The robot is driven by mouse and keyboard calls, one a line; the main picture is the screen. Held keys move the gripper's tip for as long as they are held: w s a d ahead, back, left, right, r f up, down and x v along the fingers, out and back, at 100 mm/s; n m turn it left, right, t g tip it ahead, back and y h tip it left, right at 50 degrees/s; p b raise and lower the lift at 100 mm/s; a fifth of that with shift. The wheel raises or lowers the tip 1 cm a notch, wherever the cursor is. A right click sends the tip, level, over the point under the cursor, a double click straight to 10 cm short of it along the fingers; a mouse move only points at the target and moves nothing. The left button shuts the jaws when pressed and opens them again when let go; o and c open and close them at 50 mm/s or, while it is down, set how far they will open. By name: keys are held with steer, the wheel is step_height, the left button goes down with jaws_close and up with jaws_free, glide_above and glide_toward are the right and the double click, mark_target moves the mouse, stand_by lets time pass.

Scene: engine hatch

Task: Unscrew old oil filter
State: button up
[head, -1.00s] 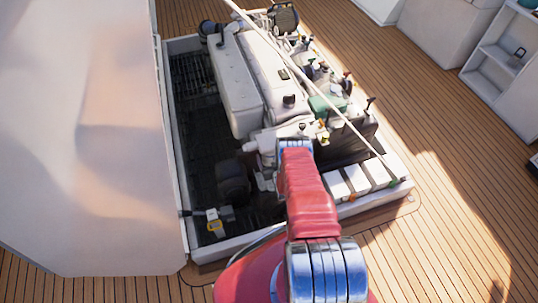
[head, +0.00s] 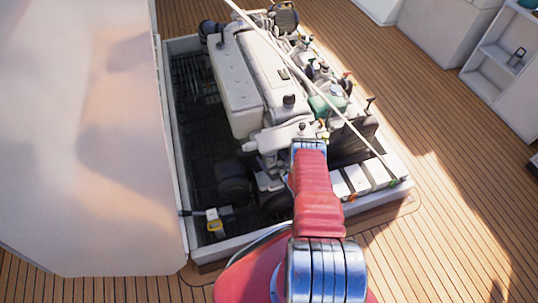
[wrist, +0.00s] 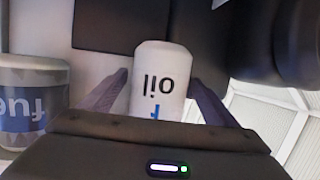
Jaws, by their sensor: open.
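The oil filter (wrist: 163,80) is a white cylinder with dark "oil" lettering and a blue mark, upside down in the wrist view. My gripper (wrist: 160,90) is open, with one dark finger on each side of the filter. A gap shows on the left side; whether the right finger touches it I cannot tell. In the head view my red arm reaches into the engine hatch beside the white engine (head: 262,75). The gripper and oil filter are hidden there behind the arm and engine.
A filter labelled "fuel" (wrist: 35,100) stands close to the left of my left finger in the wrist view. Dark engine parts crowd above. The hatch rim (head: 188,235) surrounds the engine, and a raised pale hatch cover (head: 85,130) stands at left.

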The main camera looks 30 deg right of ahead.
steer(key=shift+d+n+y, duration=0.1)
steer(key=shift+n+y, duration=0.8)
steer(key=shift+y, duration=0.2)
steer(key=c, duration=1.4)
steer(key=shift+a+m+h, duration=0.25)
steer(key=shift+m+h, duration=0.55)
steer(key=shift+h, duration=0.2)
steer(key=shift+m+h, duration=0.3)
steer(key=shift+h, duration=0.1)
steer(key=shift+d+m+h, duration=0.1)
steer(key=shift+m+h, duration=0.2)
steer(key=shift+f, duration=1.45)
